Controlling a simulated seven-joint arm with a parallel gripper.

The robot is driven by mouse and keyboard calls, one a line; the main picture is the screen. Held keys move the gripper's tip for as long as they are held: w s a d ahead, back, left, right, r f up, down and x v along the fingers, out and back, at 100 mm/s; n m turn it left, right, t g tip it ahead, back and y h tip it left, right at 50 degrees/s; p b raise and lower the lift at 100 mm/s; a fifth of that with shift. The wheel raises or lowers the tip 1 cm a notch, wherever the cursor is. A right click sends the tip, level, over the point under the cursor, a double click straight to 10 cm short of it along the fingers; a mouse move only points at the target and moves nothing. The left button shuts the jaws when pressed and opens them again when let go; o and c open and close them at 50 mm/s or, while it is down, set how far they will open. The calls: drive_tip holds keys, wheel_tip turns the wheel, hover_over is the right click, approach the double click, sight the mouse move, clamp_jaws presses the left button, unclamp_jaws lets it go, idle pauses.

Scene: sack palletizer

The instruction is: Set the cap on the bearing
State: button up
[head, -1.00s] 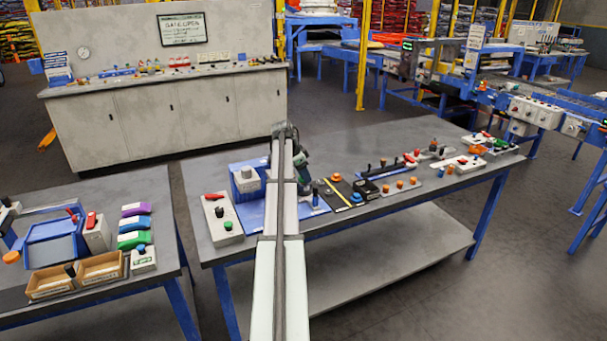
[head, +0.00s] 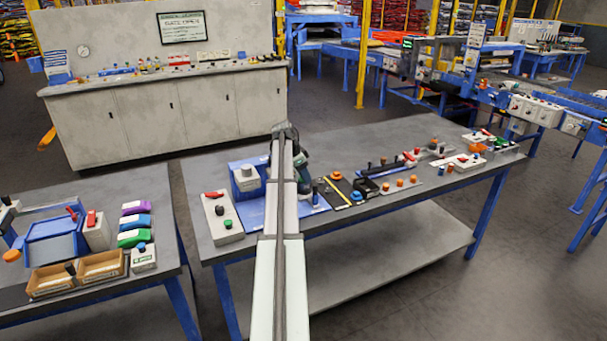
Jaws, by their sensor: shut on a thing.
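My gripper (head: 303,186) is low over the near worktable, mostly hidden behind my pale arm. Its dark wrist shows just right of the arm. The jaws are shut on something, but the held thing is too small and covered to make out. I cannot pick out the cap or the bearing with certainty. Whether the gripper touches anything there cannot be told.
A grey box with a red lever and green button (head: 222,217) stands left of the blue plate. Right of it are a black panel with a yellow stripe (head: 345,195), a black block (head: 366,189) and several control parts. A side table (head: 180,262) holds coloured pieces and bins.

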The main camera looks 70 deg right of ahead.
drive_tip(key=o, duration=1.1)
drive_tip(key=shift+r, duration=4)
